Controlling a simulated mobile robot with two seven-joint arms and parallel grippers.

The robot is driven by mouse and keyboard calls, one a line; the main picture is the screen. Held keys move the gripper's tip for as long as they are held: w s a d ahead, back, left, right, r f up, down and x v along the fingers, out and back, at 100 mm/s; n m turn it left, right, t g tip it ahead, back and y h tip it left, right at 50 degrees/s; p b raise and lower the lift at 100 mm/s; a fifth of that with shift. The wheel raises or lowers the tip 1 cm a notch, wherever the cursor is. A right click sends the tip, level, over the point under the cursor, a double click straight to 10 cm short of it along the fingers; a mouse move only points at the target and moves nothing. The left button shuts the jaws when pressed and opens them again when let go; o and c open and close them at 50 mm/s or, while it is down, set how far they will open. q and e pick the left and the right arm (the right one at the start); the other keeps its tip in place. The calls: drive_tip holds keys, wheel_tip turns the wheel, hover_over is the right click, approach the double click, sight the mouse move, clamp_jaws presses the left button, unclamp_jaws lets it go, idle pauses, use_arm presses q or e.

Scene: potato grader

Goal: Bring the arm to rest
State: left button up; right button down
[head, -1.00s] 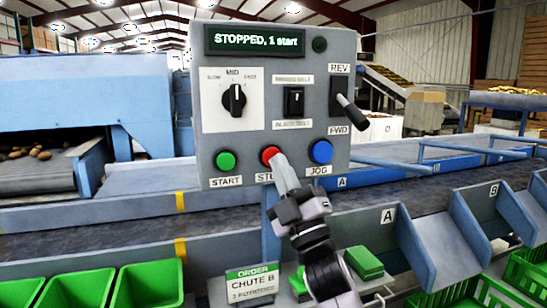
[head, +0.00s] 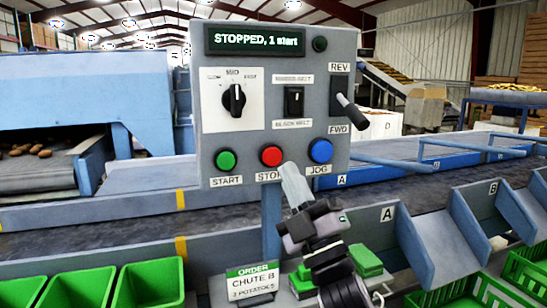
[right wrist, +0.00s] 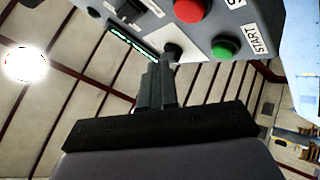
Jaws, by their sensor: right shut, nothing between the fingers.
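My right gripper (head: 292,172) is shut and empty in the head view. Its fingertips are just below and right of the red STOP button (head: 271,156), in front of the lower edge of the grey control panel (head: 262,105). The fingers cover part of the STOP label. The panel's display (head: 255,40) reads "STOPPED, 1 start". In the right wrist view the shut fingers (right wrist: 165,65) point toward the panel, with the red button and the green START button (right wrist: 226,47) beyond them. My left gripper is not in view.
The green START button (head: 226,160) and blue JOG button (head: 320,151) flank STOP. A black lever (head: 351,112) sticks out at the panel's right. Green crates (head: 150,286) line the front below the belt. A sign (head: 252,281) reads CHUTE B. Blue chute dividers (head: 458,236) stand at right.

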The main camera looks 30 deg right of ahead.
idle(0.3)
drive_tip(key=a+f+m+g+y+p, duration=0.15)
drive_tip(key=f+g, duration=0.25)
drive_tip(key=f, duration=0.6)
drive_tip(key=a+f+m+g+p, duration=0.2)
drive_tip(key=f+m+g+p, duration=0.15)
drive_tip(key=f, duration=0.65)
drive_tip(key=s+a+f+m+g+y+p, duration=0.1)
drive_tip(key=s+f+g, duration=0.3)
drive_tip(key=s+f, duration=0.4)
drive_tip(key=s+a+f+m+g+p, duration=0.1)
drive_tip(key=s+a+f+m+g, duration=0.2)
drive_tip(key=s+f, duration=0.5)
wheel_tip(320, 180, down, 6)
drive_tip(key=shift+s+a+r+g+y, duration=0.1)
drive_tip(key=shift+s+a+g+y, duration=0.2)
drive_tip(key=shift+a+g, duration=0.65)
drive_tip(key=shift+w+d, duration=0.15)
drive_tip(key=shift+d, duration=0.05)
